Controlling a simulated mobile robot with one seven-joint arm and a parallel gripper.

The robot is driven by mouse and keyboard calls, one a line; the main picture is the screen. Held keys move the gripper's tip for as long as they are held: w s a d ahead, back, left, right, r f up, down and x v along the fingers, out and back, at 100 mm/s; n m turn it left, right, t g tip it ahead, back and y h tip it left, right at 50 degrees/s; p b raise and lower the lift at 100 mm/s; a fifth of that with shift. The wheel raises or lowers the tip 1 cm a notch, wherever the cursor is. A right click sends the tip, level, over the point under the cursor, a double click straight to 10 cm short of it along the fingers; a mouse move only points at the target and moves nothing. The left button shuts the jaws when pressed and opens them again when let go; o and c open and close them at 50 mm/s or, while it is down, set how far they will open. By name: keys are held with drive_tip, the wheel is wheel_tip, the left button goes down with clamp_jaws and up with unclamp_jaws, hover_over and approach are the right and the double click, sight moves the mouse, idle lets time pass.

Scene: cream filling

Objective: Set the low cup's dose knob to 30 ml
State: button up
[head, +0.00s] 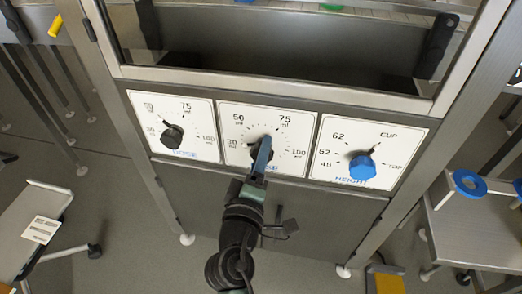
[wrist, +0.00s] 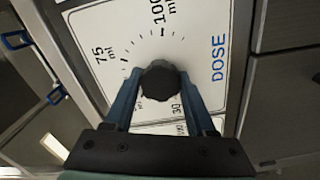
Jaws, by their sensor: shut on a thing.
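The middle dose dial (head: 285,120) is a white plate marked 30, 50, 75 and 100 ml. Its black knob (wrist: 160,80) sits between the two blue fingers of my gripper (head: 262,155), which is shut on it. In the head view, my gripper covers most of this knob. The wrist view does not clearly show where its pointer stands. A second dose dial (head: 200,104) with a black knob (head: 172,135) is to the left, its pointer towards upper left. I see no label telling which dial is the low cup's.
To the right is a height dial (head: 335,122) with a blue knob (head: 362,168). A dark hopper (head: 290,45) behind a metal frame is above the dials. A table with a blue ring (head: 468,183) stands at right; a grey cart (head: 38,215) stands at left.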

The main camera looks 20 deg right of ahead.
idle(0.3)
drive_tip(key=o, duration=1.4)
drive_tip(key=shift+c, duration=0.2)
drive_tip(key=v, duration=1.3)
drive_tip(key=shift+w+r, duration=0.1)
